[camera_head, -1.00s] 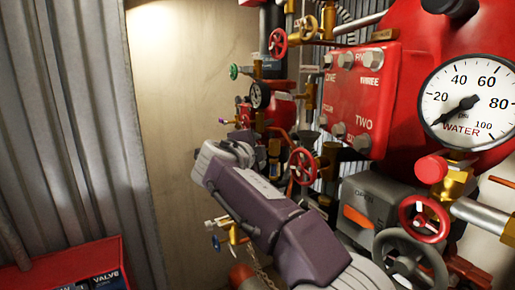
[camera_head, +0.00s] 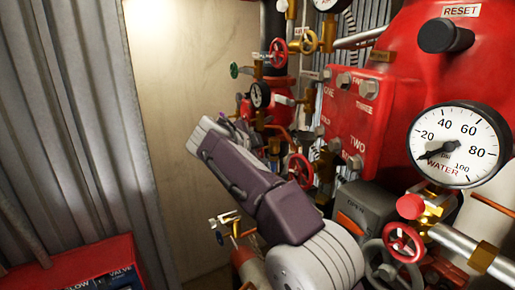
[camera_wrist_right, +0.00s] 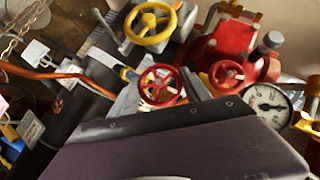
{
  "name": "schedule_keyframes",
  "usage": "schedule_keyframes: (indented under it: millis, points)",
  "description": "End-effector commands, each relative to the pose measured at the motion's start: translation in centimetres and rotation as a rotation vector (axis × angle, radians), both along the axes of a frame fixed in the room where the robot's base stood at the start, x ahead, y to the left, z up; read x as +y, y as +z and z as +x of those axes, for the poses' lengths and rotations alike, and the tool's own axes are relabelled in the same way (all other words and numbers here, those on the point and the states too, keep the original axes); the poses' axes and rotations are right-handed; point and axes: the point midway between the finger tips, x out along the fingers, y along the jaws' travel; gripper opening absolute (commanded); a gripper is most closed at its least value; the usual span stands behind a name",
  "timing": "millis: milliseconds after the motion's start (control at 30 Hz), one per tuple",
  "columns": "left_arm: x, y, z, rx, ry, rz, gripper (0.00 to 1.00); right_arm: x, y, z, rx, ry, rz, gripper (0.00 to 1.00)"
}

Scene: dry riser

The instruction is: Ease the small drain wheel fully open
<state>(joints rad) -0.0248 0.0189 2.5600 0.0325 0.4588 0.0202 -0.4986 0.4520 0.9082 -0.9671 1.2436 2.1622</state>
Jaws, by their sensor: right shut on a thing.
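My right arm (camera_head: 238,172) reaches from the bottom middle up and left to the pipework at the back. The jaws of my right gripper (camera_head: 243,129) are mostly hidden behind the wrist housing beside a small pressure gauge (camera_head: 260,95). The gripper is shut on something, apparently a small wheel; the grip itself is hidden. In the right wrist view the purple housing (camera_wrist_right: 170,150) fills the bottom and hides the fingertips. A red handwheel (camera_wrist_right: 163,86) shows just past its edge. My left gripper is out of view.
A red numbered panel (camera_head: 345,115) and a large WATER gauge (camera_head: 460,145) stand right of my arm. Red wheels (camera_head: 299,170) and (camera_head: 403,242), a grey wheel (camera_head: 392,265) and a tagged small valve (camera_head: 232,232) crowd round it. A red box (camera_head: 75,270) lies lower left.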

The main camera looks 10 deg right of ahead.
Motion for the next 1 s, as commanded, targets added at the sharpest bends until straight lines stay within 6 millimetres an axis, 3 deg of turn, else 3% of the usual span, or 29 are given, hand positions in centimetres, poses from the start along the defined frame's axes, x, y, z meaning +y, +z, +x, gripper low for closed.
schedule_keyframes:
  millis: [133,167,233,567,1000]
  points:
    - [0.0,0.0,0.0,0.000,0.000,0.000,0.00,0.0,-0.2,0.0,0.004,-0.001,-0.002,0.15]
    - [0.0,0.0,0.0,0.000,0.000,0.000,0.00,0.0,-0.2,0.0,0.004,-0.001,-0.002,0.58]
    - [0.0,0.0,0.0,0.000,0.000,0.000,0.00,0.0,-0.2,0.0,0.003,-0.001,-0.001,0.77]
    - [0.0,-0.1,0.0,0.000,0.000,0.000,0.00,0.2,0.0,-0.2,0.000,0.000,0.000,0.77]
    - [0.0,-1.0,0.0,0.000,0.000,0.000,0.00,4.1,3.7,-6.1,0.001,0.002,0.000,0.77]
